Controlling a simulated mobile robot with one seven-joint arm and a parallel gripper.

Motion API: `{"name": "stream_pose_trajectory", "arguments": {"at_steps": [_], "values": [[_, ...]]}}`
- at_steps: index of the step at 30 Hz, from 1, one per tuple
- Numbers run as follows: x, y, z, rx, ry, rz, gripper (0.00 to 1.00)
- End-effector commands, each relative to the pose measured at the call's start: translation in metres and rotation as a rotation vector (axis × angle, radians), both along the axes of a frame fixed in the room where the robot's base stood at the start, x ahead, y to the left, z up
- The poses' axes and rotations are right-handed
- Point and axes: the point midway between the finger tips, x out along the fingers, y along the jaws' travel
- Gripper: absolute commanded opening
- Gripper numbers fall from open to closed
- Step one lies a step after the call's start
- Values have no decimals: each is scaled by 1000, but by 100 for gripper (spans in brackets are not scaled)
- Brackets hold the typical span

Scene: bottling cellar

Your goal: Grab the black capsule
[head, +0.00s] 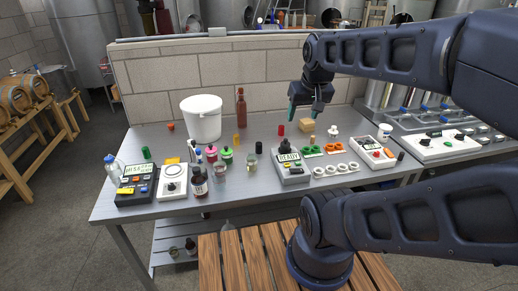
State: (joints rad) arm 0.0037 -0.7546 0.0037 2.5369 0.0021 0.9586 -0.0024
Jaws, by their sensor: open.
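A small upright black capsule (259,147) stands on the grey metal bench (130,205), left of and behind a grey meter with a lit display (291,168). My gripper (304,112) hangs above the back of the bench with its fingers pointing down. It is open, with a gap between the fingertips and nothing seen between them. It is higher than the black capsule and to its right, well apart from it.
A red capsule (281,130) and a yellow one (236,139) stand near the black capsule. A white bucket (201,120) and a brown bottle (241,108) stand behind. Small bottles and jars (219,171) crowd the left front.

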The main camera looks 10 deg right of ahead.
Motion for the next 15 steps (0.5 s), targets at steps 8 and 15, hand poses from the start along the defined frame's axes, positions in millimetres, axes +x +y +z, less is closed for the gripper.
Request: {"name": "stream_pose_trajectory", "arguments": {"at_steps": [8, 15], "values": [[7, 1, 1, 10, 7, -15, 59], [51, 3, 1, 70, 55, -128, 59]]}}
